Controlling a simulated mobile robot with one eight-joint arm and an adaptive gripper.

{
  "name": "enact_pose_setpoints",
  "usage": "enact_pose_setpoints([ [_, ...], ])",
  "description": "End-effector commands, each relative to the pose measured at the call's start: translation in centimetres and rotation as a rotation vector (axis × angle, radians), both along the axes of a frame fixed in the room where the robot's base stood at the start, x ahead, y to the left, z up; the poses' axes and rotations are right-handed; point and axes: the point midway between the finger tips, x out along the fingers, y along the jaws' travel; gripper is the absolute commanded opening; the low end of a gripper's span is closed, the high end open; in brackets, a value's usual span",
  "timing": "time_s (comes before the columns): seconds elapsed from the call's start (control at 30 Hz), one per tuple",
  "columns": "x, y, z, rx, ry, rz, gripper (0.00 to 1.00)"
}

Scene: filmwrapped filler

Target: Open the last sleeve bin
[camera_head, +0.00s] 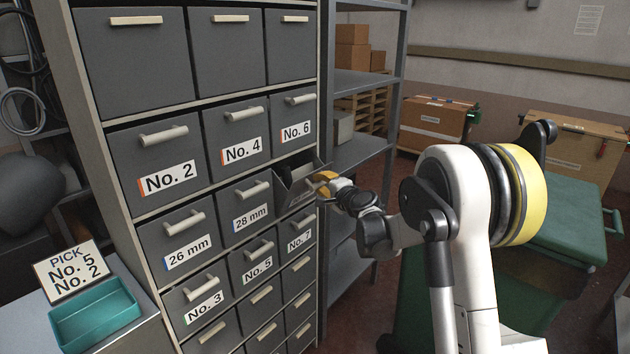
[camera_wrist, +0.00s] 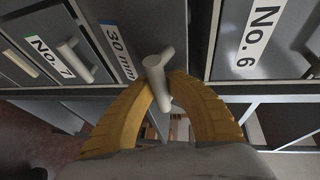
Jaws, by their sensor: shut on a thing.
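The sleeve bins are the grey drawers labelled 26 mm (camera_head: 186,243), 28 mm (camera_head: 246,207) and 30 mm, side by side in one row of the cabinet. The 30 mm bin (camera_head: 293,196) is the rightmost of them. In the head view its front is tipped outward from the cabinet, and my gripper (camera_head: 324,181) partly covers it.
The No. 6 bin (camera_head: 294,126) is directly above and the No. 7 bin (camera_head: 297,235) directly below; both look shut. A grey shelf rack (camera_head: 362,150) stands close to the right. A teal tray (camera_head: 95,318) and a pick card (camera_head: 72,270) are at the lower left.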

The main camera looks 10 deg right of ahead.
Motion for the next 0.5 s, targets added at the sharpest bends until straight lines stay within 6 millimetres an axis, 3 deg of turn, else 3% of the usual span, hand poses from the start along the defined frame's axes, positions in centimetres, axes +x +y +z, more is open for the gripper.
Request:
enact_pose_setpoints([
  [0.5, -1.09, -1.12, -1.19, -0.001, -0.002, -0.007, 0.0],
])
